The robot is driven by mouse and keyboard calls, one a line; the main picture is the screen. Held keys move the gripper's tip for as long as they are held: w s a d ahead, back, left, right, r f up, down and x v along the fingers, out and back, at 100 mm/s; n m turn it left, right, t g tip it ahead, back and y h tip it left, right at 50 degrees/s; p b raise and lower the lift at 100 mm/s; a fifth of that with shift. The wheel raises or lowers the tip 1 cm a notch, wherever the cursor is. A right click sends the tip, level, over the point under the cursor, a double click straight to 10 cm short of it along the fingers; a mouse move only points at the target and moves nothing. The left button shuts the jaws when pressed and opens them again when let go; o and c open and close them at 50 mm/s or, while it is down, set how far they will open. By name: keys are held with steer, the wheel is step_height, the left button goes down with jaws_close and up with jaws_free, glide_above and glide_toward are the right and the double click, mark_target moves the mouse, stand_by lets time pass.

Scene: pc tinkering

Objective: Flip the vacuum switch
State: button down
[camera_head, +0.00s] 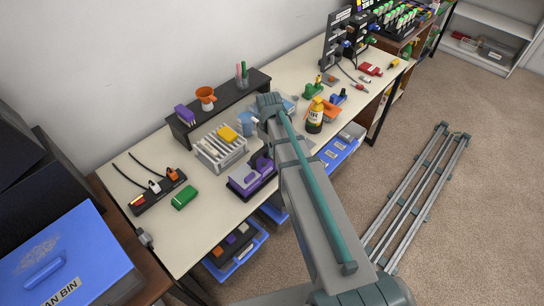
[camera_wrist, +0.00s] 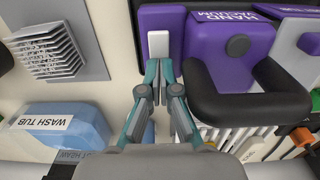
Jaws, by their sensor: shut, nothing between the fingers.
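The purple hand vacuum (camera_wrist: 215,50) fills the upper right of the wrist view, with its name on a label and a black looped part below. A small white switch (camera_wrist: 158,44) sits on the purple block at its left end. My gripper (camera_wrist: 158,66) is shut and empty, its teal fingertips together just below the switch in the picture. I cannot tell if they touch it. In the head view a purple object (camera_head: 247,183), apparently the vacuum, lies on the workbench beside my arm; my gripper is hidden there.
A blue wash tub (camera_wrist: 62,126) and a grey vented box (camera_wrist: 58,48) lie to the left in the wrist view. A power strip (camera_head: 158,191) and green block (camera_head: 185,197) are on the bench (camera_head: 190,240). A dark shelf (camera_head: 185,132) runs along the wall.

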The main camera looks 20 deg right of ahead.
steer(key=shift+r+p, duration=2.4)
steer(key=shift+r, duration=1.1)
steer(key=shift+f, duration=0.1)
